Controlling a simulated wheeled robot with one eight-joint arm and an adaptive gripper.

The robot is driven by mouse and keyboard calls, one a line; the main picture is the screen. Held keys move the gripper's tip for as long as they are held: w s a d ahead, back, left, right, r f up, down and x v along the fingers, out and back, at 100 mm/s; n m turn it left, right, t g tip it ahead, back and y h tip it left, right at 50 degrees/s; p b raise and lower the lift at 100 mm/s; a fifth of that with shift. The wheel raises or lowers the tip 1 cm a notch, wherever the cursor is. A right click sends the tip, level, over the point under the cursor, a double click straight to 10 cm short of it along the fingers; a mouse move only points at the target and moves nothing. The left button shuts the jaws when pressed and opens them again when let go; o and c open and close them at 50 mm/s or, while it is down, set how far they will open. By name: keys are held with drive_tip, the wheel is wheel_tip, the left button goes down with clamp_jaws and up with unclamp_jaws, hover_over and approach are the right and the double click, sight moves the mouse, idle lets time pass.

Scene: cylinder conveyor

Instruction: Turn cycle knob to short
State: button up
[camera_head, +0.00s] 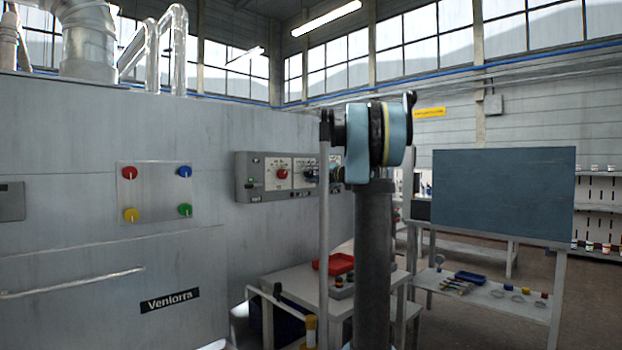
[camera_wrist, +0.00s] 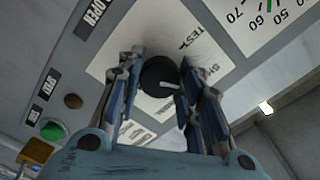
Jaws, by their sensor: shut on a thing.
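The black round cycle knob (camera_wrist: 158,76) sits on a white label plate in the wrist view. A pale pointer line on it runs toward the right finger. The word TEST (camera_wrist: 188,38) and a partly hidden word starting "SH" (camera_wrist: 208,72) are printed beside the knob. My gripper (camera_wrist: 163,66) is shut on the knob, one finger on each side. The fingers hide parts of the plate and its other lettering. In the head view, the grey control panel (camera_head: 244,177) is on the wall, and my gripper (camera_head: 318,172) is at its right part, small and partly hidden by my arm.
A red knob (camera_head: 282,174) is left of my gripper on the panel. A green button (camera_wrist: 53,130) and a dial gauge (camera_wrist: 262,22) show in the wrist view. A dark board (camera_head: 503,195) stands at right.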

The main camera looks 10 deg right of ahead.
drive_tip(key=o, duration=1.1)
drive_tip(key=shift+d+f, duration=0.1)
drive_tip(key=shift+f, duration=0.05)
drive_tip(key=shift+c, duration=0.2)
drive_tip(key=v, duration=1.2)
drive_tip(key=shift+w, duration=0.1)
